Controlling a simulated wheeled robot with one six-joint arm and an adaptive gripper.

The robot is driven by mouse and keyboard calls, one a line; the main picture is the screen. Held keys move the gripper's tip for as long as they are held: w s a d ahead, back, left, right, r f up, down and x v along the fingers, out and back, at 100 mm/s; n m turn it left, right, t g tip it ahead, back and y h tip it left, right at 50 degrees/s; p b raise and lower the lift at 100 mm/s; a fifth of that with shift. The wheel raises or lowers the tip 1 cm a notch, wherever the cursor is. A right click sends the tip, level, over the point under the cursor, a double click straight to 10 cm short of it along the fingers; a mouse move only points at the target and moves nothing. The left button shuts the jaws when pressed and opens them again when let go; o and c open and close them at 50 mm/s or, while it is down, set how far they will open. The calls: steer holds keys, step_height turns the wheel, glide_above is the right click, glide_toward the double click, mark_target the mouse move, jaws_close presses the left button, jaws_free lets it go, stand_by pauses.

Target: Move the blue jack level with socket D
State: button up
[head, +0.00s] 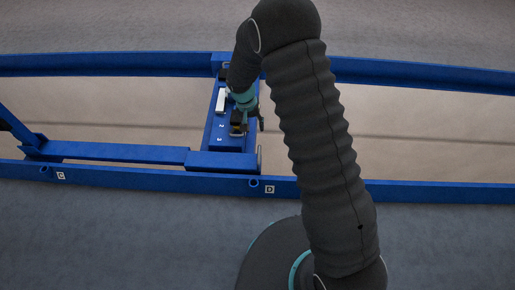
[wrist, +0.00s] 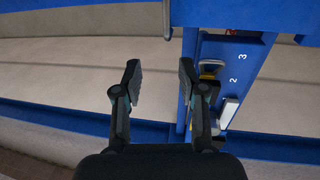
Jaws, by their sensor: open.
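The blue jack (head: 212,143) spans between the two blue rails in the head view, with "2" and "3" on its top. Its front end lies just behind the front rail, a little left of socket D (head: 254,183). A dark piece with yellowish metal (head: 237,124) sits on the jack beside the numbers. My gripper (head: 250,112) is over the jack's right side, partly hidden by my arm. In the wrist view my gripper (wrist: 160,78) is open with nothing between its fingers. The right finger overlaps the edge of the jack (wrist: 240,50); I cannot tell whether it touches.
Socket C (head: 43,170) is far left on the front rail (head: 130,178). A blue bar (head: 110,152) runs left from the jack. A white block (head: 221,101) lies on the jack. The back rail (head: 110,63) bounds the far side. The space between the rails right of my arm is clear.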

mark_target(259, 153)
steer(key=f, duration=0.5)
steer(key=d+f, duration=0.1)
steer(key=f, duration=1.1)
steer(key=shift+s+d, duration=0.15)
steer(key=shift+d, duration=0.15)
steer(key=shift+r, duration=0.1)
jaws_close()
